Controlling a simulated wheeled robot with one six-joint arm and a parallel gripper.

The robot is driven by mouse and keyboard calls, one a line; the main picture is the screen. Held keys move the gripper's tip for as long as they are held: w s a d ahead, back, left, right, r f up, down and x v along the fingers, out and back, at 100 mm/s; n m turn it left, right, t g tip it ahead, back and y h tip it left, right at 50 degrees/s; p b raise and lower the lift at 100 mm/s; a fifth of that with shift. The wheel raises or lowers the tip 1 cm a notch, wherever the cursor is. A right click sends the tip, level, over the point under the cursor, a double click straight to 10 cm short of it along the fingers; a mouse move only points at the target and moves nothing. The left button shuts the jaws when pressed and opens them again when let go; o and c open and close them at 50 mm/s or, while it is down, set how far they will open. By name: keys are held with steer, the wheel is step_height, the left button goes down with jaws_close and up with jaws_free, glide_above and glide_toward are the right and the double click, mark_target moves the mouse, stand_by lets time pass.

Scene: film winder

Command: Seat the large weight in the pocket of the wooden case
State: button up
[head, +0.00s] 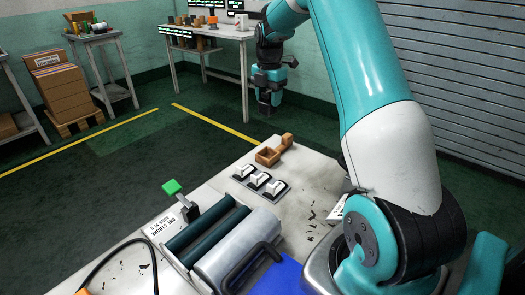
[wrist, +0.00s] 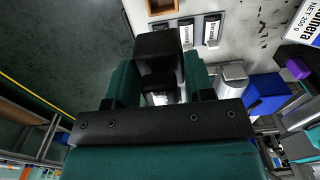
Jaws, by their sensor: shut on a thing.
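My gripper (head: 269,98) hangs in the air beyond the far end of the bench, pointing down. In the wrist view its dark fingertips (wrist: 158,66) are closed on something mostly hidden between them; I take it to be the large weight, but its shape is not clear. The wooden case (head: 269,156) stands at the far end of the bench, with an open pocket facing up. It is below and apart from my gripper. Part of the case shows at the top edge of the wrist view (wrist: 161,6). A small wooden piece (head: 287,139) sits at its far side.
Several black-and-white switch-like blocks (head: 259,181) stand just in front of the case. A winder with rollers (head: 238,246), a green-tipped lever (head: 172,187) and a blue box (head: 280,275) fill the near bench. A work table (head: 220,35) stands behind. Floor left is open.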

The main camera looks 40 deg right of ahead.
step_height(320, 180, down, 18)
steer(key=shift+f+b, duration=0.2)
steer(key=shift+b, duration=0.8)
steer(key=shift+f, duration=0.1)
steer(key=o, duration=1.4)
steer(key=shift+s, duration=0.1)
steer(key=shift+c, duration=0.2)
